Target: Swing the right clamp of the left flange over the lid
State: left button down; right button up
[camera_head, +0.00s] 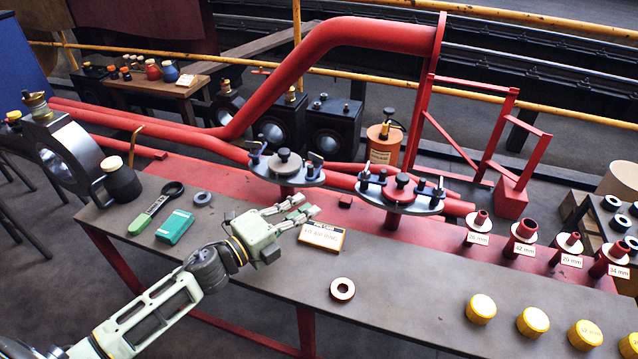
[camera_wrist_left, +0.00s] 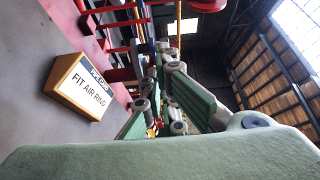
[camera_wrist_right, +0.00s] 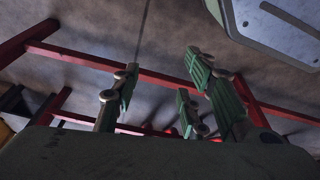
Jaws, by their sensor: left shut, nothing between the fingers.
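The left flange (camera_head: 268,173) is a grey disc on a red pipe stub at the table's back edge, with a grey knobbed lid (camera_head: 285,163) on it. Its right clamp (camera_head: 315,160) stands at the right side of the disc, apparently beside the lid. Another clamp (camera_head: 256,149) stands at the left. My left gripper (camera_head: 298,210) is shut and empty, above the table in front of the flange and apart from it. Its green-padded fingers also show in the left wrist view (camera_wrist_left: 165,100). My right gripper shows only in the right wrist view (camera_wrist_right: 165,95), fingers spread, empty.
A "FIT AIR RING" sign block (camera_head: 321,237) is close to my left gripper. A loose ring (camera_head: 342,289), a teal box (camera_head: 175,227) and yellow caps (camera_head: 481,308) are on the table (camera_head: 260,275).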

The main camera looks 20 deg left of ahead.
pick_arm(q)
jog(key=w, duration=0.9)
jog(key=shift+d+b, duration=0.3)
jog(key=shift+b, duration=0.1)
pick_arm(e)
jog(key=shift+w+r, duration=0.2)
jog(key=shift+r, duration=0.5)
jog(key=shift+w+r, duration=0.15)
jog(key=shift+r, duration=0.55)
pick_arm(q)
jog(key=shift+w, duration=0.1)
jog(key=shift+a, duration=0.1)
pick_arm(e)
jog(key=shift+f, duration=0.1)
